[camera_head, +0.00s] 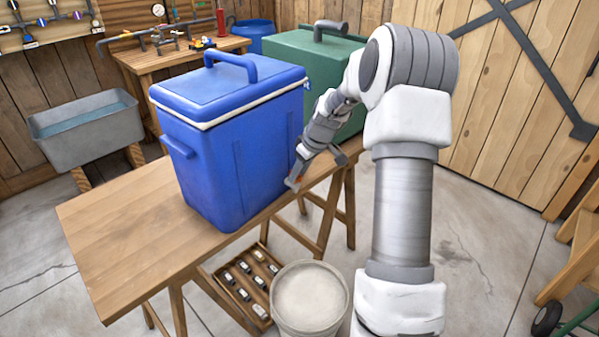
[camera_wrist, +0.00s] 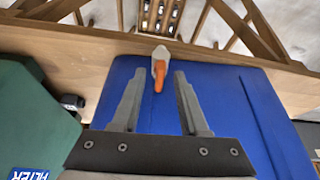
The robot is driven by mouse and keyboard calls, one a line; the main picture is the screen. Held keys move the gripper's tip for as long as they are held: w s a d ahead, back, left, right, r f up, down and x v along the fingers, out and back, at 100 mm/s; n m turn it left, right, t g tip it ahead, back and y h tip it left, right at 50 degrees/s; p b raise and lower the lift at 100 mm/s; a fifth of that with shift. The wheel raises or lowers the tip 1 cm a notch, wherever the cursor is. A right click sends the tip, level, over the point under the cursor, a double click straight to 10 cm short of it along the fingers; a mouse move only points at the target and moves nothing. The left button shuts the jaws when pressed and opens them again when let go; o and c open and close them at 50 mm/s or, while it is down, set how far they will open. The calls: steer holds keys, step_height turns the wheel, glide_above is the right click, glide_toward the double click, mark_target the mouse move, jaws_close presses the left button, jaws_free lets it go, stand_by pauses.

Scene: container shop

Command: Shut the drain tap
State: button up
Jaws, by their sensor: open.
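The blue cooler (camera_head: 240,150) stands on the wooden bench, its lid shut. The drain tap (camera_wrist: 160,55), with a pale body and an orange lever, is on the cooler's side, near the bench edge in the wrist view. The lever (camera_wrist: 159,76) points toward my gripper in that view. My gripper (camera_wrist: 156,74) is open, with one finger on each side of the lever; I cannot tell if either touches it. In the head view my gripper (camera_head: 303,172) is at the cooler's right side, with a small orange patch by its tip.
A green cooler (camera_head: 300,60) stands close behind the blue one; its dark fitting (camera_wrist: 72,101) shows in the wrist view. Below the bench (camera_head: 120,245) are a pale bucket (camera_head: 309,300) and a wooden crate (camera_head: 228,297) of small items. A grey trough (camera_head: 88,130) stands left.

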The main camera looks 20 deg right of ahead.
jaws_close()
steer(key=shift+m, duration=0.3)
stand_by(0.3)
steer(key=shift+w+a+m+g+h+p, duration=0.2)
steer(key=shift+m+h+p, duration=0.55)
steer(key=shift+m, duration=1.35)
steer(key=shift+s+a+m+g+h+p, duration=0.15)
steer(key=shift+a+m+h+p, duration=0.55)
steer(key=shift+m, duration=1.4)
steer(key=shift+w+d+m+g+h+p, duration=0.15)
steer(key=shift+m+h+p, duration=0.3)
steer(key=shift+m+h, duration=1.15)
steer(key=shift+a+m+y, duration=0.1)
steer(key=shift+m+y, duration=0.45)
steer(key=shift+m, duration=0.15)
